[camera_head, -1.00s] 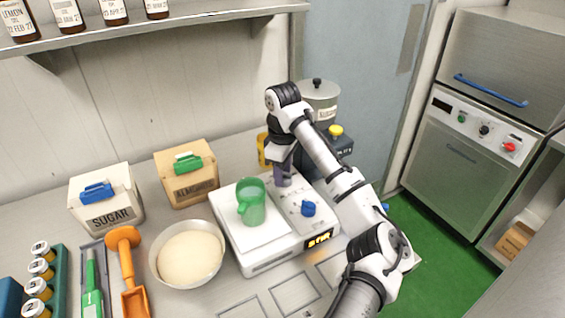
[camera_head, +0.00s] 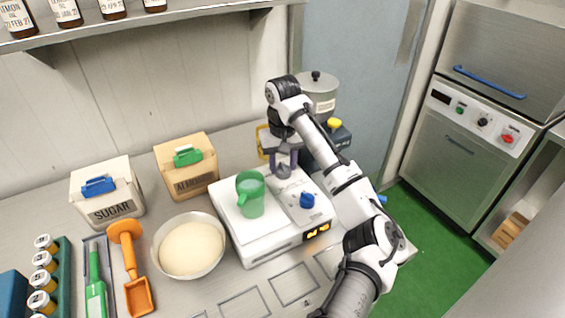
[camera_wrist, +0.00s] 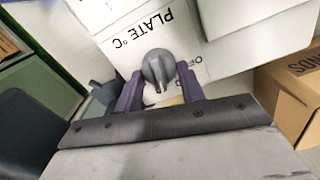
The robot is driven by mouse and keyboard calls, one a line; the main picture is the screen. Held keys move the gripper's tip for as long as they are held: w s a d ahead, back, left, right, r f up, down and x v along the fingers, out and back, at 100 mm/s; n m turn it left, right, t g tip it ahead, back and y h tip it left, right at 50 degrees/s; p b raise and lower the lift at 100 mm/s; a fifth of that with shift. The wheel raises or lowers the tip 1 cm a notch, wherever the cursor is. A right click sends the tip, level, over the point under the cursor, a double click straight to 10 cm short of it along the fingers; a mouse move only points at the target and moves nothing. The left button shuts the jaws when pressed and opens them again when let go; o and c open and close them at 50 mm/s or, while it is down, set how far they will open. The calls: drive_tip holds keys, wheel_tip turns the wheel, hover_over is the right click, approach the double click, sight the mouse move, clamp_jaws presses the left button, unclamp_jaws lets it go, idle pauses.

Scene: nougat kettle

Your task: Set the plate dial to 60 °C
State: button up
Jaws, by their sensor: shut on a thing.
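The plate dial (camera_wrist: 158,68) is a grey knob on the white panel marked "PLATE °C" (camera_wrist: 150,32) in the wrist view. My gripper (camera_wrist: 160,85) has its two purple fingers on either side of the dial, shut on it. In the head view my gripper (camera_head: 284,165) points down at the back of the white hotplate unit (camera_head: 265,255) and hides the dial. A green mug (camera_head: 251,196) stands on the plate. A blue knob (camera_head: 307,200) is nearer the front, above a lit orange display (camera_head: 317,232). The dial's exact setting cannot be read.
A bowl of pale contents (camera_head: 189,248) stands left of the unit. Behind are an almonds box (camera_head: 187,168) and a sugar box (camera_head: 106,195). A dark canister with a yellow cap (camera_head: 336,138) and a metal pot (camera_head: 318,95) stand close behind my arm.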

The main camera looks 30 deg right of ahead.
sight(284, 164)
drive_tip(key=shift+m, duration=0.8)
drive_tip(key=o, duration=1)
drive_tip(key=shift+c, duration=0.2)
wheel_tip(284, 164, up, 14)
drive_tip(key=b, duration=0.1)
drive_tip(key=shift+s+f, duration=0.1)
drive_tip(key=shift+f, duration=0.1)
